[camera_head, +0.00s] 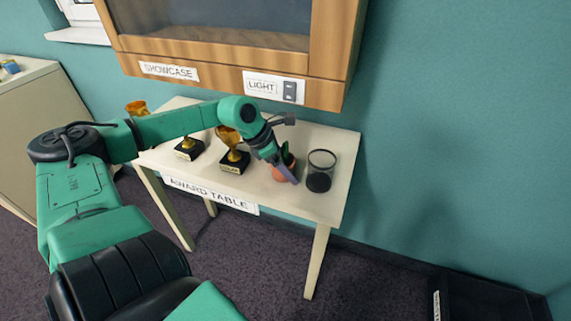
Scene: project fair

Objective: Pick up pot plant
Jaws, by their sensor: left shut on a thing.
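The pot plant (281,175) is an orange-brown pot near the right part of the award table (318,204). My left gripper (286,171) is at the pot and shut on it. The gripper and wrist cover much of the pot and most of any plant in it. I cannot tell whether the pot touches the table top. My right gripper is not in view.
Gold trophies (232,150) on black bases stand to the left. A wooden showcase (220,45) hangs above the table's back. The table's front right corner is clear.

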